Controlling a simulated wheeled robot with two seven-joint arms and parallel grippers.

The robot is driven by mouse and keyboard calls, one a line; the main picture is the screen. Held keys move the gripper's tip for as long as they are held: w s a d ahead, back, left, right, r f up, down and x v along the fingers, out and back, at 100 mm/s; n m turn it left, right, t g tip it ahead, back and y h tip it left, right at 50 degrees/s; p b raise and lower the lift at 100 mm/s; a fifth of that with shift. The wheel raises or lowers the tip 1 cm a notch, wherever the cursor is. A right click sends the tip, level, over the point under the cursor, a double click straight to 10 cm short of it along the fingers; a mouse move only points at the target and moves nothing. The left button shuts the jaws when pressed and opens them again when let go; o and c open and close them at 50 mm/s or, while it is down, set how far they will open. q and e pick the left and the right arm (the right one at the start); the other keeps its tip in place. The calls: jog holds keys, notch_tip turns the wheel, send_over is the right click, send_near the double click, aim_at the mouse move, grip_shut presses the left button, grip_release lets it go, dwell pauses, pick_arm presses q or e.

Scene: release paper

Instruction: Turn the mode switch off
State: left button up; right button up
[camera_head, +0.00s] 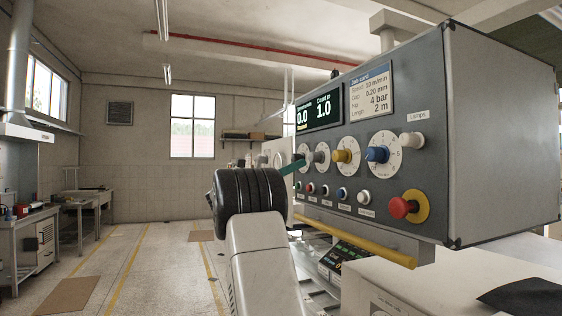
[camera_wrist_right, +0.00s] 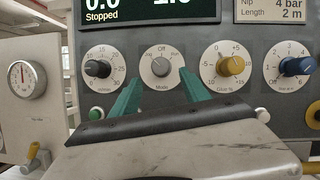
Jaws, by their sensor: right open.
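The mode switch (camera_wrist_right: 160,67) is a grey knob on a white dial, with "Off" printed at the top and "Mode" below. Which label its pointer faces is too small to tell. In the head view the grey knob (camera_head: 319,153) is partly hidden by my gripper. My right gripper (camera_wrist_right: 160,82) is open, its two green fingers pointing at the panel, with tips near the lower left and lower right of the knob. Whether they touch it I cannot tell. In the head view a green fingertip of the right gripper (camera_head: 295,165) shows at the panel. My left gripper is not in view.
Beside it are a black knob (camera_wrist_right: 97,68), a yellow knob (camera_wrist_right: 231,65) and a blue knob (camera_wrist_right: 297,66). A display (camera_head: 320,109) reading "Stopped" in the wrist view is above. A red button (camera_head: 402,207) and a yellow bar (camera_head: 355,238) are lower down.

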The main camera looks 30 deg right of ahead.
aim_at(310, 159)
jog(key=x, duration=0.7)
grip_shut()
